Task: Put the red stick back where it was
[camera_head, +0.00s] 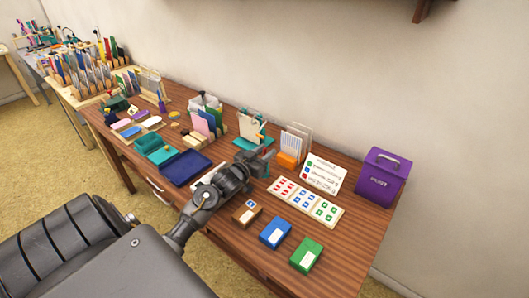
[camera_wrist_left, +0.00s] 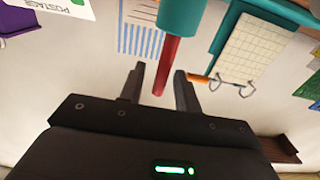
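The red stick (camera_wrist_left: 168,62) shows in the left wrist view, joined at its upper end to a teal part (camera_wrist_left: 182,16). Its free end lies between the two finger tips of my left gripper (camera_wrist_left: 160,78) in the picture, with gaps on both sides. The fingers are apart and I see no contact; depth is hard to tell. In the head view my left gripper (camera_head: 262,158) is over the table's middle, beside a teal piece, and I cannot make out the red stick there. My right gripper is in neither view.
A purple box (camera_head: 381,180) stands at the right. Brown, blue (camera_head: 275,232) and green inkpads (camera_head: 306,255) line the front edge. A card tray (camera_head: 306,201) lies behind them. Envelopes, folders and racks crowd the table's left and back.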

